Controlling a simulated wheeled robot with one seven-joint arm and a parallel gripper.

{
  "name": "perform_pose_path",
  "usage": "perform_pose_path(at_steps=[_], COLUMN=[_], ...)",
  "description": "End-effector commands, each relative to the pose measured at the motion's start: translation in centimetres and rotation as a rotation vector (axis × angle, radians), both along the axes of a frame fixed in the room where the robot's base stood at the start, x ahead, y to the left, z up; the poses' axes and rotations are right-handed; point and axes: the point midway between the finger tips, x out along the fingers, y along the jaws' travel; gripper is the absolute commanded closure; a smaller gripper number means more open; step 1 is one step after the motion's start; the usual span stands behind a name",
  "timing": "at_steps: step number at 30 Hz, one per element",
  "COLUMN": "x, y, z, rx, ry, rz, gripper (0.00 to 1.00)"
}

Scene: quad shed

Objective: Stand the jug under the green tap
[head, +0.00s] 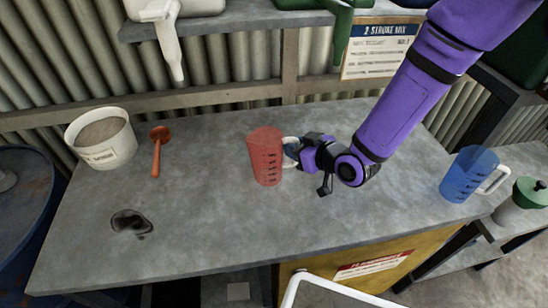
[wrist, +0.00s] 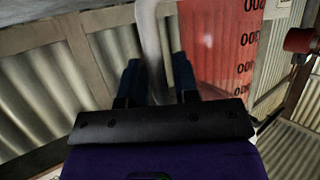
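A see-through red jug (head: 265,157) with black markings is upright at the middle of the bench, its pale handle facing right; whether its base touches the bench is unclear. My gripper (head: 291,148) is at the handle from the right. In the wrist view, the red jug (wrist: 222,50) fills the upper right and its pale handle (wrist: 152,40) lies between the two fingers of my gripper (wrist: 158,82). I cannot tell whether they press on it. The green tap (head: 342,28) hangs from the shelf, above and right of the red jug. A blue jug (head: 469,174) stands at the far right.
A white tap (head: 167,36) hangs at the upper left. A green-lidded container (head: 522,200) is far right. The bench front (head: 215,230) is clear.

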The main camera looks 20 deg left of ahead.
Motion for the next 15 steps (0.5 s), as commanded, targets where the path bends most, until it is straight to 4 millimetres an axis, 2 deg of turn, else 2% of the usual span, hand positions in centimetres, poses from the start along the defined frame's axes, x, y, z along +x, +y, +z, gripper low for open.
perform_pose_path(at_steps=[5,6,9,15], x=[0.01,0.01,0.00,0.00], y=[-0.03,-0.03,-0.04,-0.04], z=[0.00,0.00,-0.01,0.02], rx=[0.000,0.000,0.000,0.000], ry=[0.000,0.000,0.000,0.000], rz=[0.000,0.000,0.000,0.000], gripper=[0.71,0.81,1.00,1.00])
